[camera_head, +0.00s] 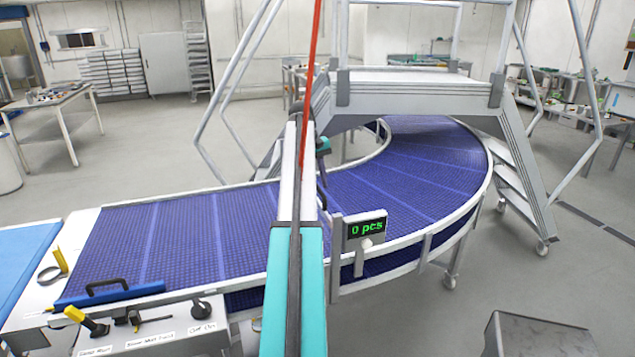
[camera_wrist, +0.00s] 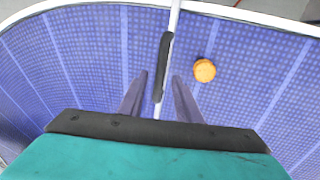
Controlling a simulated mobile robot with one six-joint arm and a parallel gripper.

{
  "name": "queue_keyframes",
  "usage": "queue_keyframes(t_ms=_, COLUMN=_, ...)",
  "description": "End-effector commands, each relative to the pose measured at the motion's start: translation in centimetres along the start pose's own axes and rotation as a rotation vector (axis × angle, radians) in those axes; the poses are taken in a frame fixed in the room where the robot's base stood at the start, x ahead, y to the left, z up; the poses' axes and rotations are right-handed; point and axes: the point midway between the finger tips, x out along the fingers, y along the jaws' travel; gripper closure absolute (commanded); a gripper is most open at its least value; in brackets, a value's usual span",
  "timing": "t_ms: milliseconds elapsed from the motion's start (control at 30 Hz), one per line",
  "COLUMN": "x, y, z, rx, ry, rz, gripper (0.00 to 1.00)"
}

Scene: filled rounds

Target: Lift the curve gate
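The curve gate is a thin pale bar (camera_wrist: 174,18) with a black handle (camera_wrist: 163,65), seen in the wrist view running over the blue belt. My gripper (camera_wrist: 160,76) is open, with one dark finger on each side of the handle's lower part. Belt shows between the handle and each finger, so neither finger appears to touch it. In the head view my arm hides most of the gate, and my gripper shows only as a small teal and dark part (camera_head: 322,148) behind the arm.
An orange-brown round (camera_wrist: 204,70) lies on the belt just right of the gate. The blue curved conveyor (camera_head: 410,185) passes under a metal step bridge (camera_head: 415,95). A display (camera_head: 366,228) on the near rail reads 0 pcs. A blue bar with a black handle (camera_head: 108,286) lies at the left.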

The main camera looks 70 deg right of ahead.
Motion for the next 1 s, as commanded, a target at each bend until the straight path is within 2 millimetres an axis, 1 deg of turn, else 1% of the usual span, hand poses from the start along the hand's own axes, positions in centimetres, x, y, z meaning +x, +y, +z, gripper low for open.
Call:
queue_keyframes(t_ms=167, x=-0.6, y=0.0, z=0.0, rx=0.000, ry=-0.001, rz=0.000, gripper=0.69)
queue_keyframes(t_ms=367, x=-2.2, y=0.0, z=0.0, rx=0.000, ry=-0.001, rz=0.000, gripper=0.69)
queue_keyframes(t_ms=1000, x=-10.5, y=0.1, z=-0.1, rx=0.001, ry=0.001, rz=0.000, gripper=0.69)
